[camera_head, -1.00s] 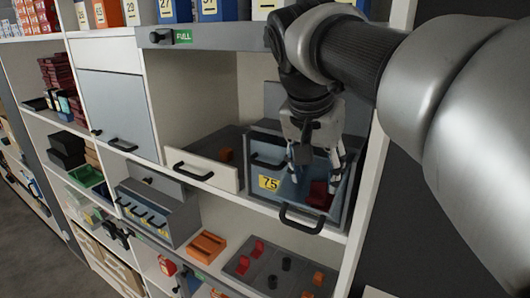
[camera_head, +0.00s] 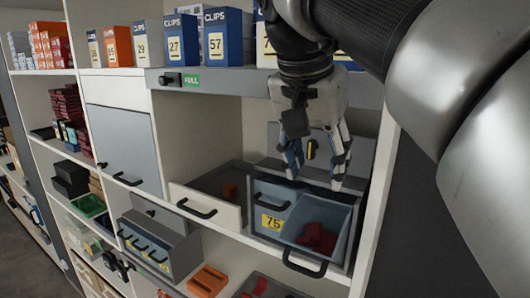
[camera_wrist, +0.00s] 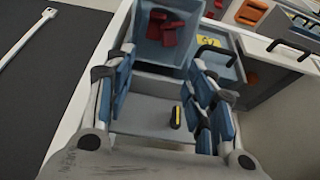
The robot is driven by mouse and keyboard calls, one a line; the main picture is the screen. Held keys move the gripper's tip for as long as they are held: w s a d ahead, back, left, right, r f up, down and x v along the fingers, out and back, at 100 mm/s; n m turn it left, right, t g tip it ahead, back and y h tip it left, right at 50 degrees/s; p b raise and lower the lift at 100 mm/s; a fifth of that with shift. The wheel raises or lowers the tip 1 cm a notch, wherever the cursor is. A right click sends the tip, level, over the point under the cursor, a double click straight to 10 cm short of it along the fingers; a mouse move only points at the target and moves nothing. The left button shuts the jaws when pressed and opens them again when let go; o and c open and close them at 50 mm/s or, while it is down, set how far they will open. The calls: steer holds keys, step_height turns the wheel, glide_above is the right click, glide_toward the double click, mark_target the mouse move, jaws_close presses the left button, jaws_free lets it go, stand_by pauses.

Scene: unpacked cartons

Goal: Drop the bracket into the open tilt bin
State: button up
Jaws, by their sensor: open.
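The open tilt bin (camera_head: 340,216) is blue-grey, tipped forward with a black handle low on its front. Red bracket-like pieces (camera_head: 318,238) lie inside it; they also show in the wrist view (camera_wrist: 167,33). They overlap, so I cannot tell one bracket from another. My gripper (camera_head: 314,180) is above and behind the bin's opening, its fingers spread apart with nothing held between them. In the wrist view my gripper's fingers (camera_wrist: 160,82) are wide apart, with the bin (camera_wrist: 181,52) beyond them.
A closed bin labelled 75 (camera_head: 271,222) sits just left of the open one. A pulled-out drawer (camera_head: 207,205) is further left. A shelf board marked FULL (camera_head: 230,82) is overhead. A black knob with a yellow stripe (camera_wrist: 176,117) shows behind the fingers.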

steer(key=s+d+f+n+y, duration=0.1)
steer(key=s+f+n, duration=0.1)
steer(key=s+f, duration=0.4)
steer(key=s+f+n+y, duration=0.1)
steer(key=s+f, duration=0.5)
steer(key=f, duration=0.6)
steer(key=s+d+f+n, duration=0.1)
steer(key=s+f+n, duration=0.3)
steer(key=s+f, duration=0.2)
step_height(320, 180, down, 3)
steer(key=shift+d+r+t+y, duration=0.1)
steer(key=shift+d+t+y, duration=0.2)
steer(key=shift+t+y, duration=0.1)
step_height(320, 180, down, 30)
steer(key=b, duration=2.9)
steer(key=shift+r+b, duration=0.2)
steer(key=shift+b, duration=0.1)
steer(key=shift+c, duration=0.3)
